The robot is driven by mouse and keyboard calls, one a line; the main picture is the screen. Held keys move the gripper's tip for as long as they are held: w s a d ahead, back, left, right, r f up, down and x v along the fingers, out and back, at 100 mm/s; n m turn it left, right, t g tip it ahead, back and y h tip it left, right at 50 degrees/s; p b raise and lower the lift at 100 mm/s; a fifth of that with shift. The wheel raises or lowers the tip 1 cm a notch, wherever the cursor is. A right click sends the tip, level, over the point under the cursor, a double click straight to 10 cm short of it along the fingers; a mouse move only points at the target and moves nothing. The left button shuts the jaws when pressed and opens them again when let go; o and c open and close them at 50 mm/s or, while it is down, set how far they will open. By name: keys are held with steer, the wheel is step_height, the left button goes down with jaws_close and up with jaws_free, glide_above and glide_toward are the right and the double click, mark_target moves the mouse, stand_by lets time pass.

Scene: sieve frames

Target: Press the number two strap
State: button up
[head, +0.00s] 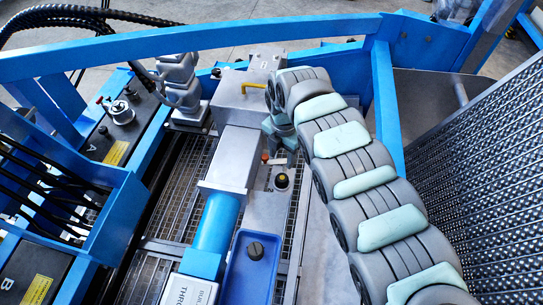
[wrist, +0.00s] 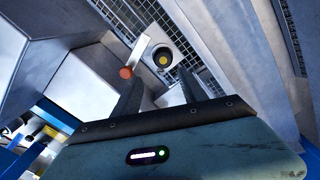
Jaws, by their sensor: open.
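No part that I can make out is marked as a number two strap. My gripper (wrist: 160,80) is open and empty, its two dark fingers apart. Past the fingertips in the wrist view is a round dark fitting with a yellow centre (wrist: 163,60). Left of it is a metal lever with an orange-red tip (wrist: 125,72). In the head view the yellow-centred fitting (head: 281,181) and the orange-red tip (head: 265,157) sit on a narrow grey panel just below my gripper (head: 287,156). My arm hides part of that area.
A blue tray with a black knob (head: 236,280) is in front. A blue and silver cylinder (head: 215,222) lies left. Blue frame beams (head: 190,50) enclose the back, and a perforated metal panel (head: 480,160) stands right.

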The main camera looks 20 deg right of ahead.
steer(key=w+a+r+m+p, duration=0.1)
steer(key=w+a+m, duration=0.1)
steer(key=w+a+r+m+t+p, duration=0.1)
steer(key=w+a+r+m, duration=0.1)
steer(key=w, duration=0.1)
steer(key=w+a+r+m+y, duration=0.1)
steer(key=w+a+r+m, duration=0.1)
steer(key=w, duration=0.1)
steer(key=shift+t+p, duration=0.4)
steer(key=c, duration=0.6)
steer(key=w+m, duration=0.1)
steer(key=m, duration=0.1)
steer(key=w+a+r+m+p, duration=0.1)
steer(key=m, duration=0.1)
steer(key=w+a+m+t+p, duration=0.1)
steer(key=w+m, duration=0.1)
steer(key=m, duration=0.1)
steer(key=shift+r+y, duration=0.25)
steer(key=shift+y, duration=0.15)
jaws_close()
steer(key=s+d+f+m+h+p, duration=0.1)
steer(key=d+m+h+p, duration=0.1)
steer(key=m, duration=0.6)
steer(key=s+d+f+m+h+p, duration=0.1)
steer(key=d+m+p, duration=0.3)
steer(key=m, duration=0.5)
steer(key=shift+s+f+h+p, duration=0.2)
steer(key=shift+s+h+p, duration=0.2)
steer(key=shift+s+p, duration=0.3)
